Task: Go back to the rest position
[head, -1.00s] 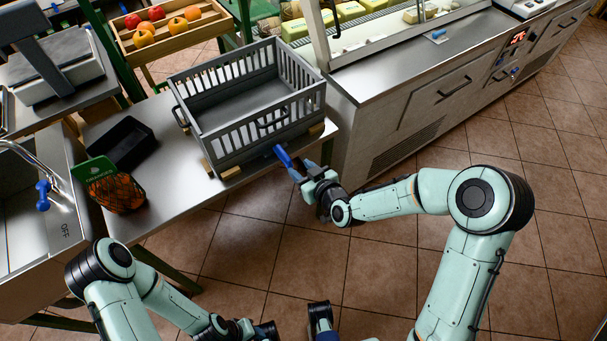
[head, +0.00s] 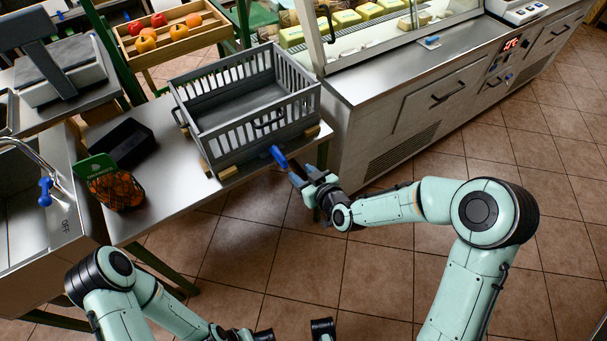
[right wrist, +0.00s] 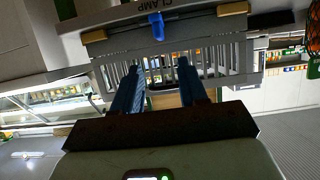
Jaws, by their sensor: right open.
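My right gripper (head: 298,178) is in front of the table's front edge, just to the right of and below a blue clamp lever (head: 279,156). In the right wrist view its two blue fingers (right wrist: 158,72) are apart with nothing between them. The blue lever (right wrist: 156,26) shows beyond the fingertips under the word CLAMP, apart from them. My left arm is folded low at the left; its gripper (head: 250,335) is cut off by the bottom edge, so its jaws cannot be made out.
A grey slatted crate (head: 215,132) sits on wooden blocks on the steel table (head: 178,170). A black tray (head: 128,142) and a netted bag of oranges (head: 117,190) are to its left. A glass-fronted counter (head: 400,110) stands right. The tiled floor (head: 390,270) is open.

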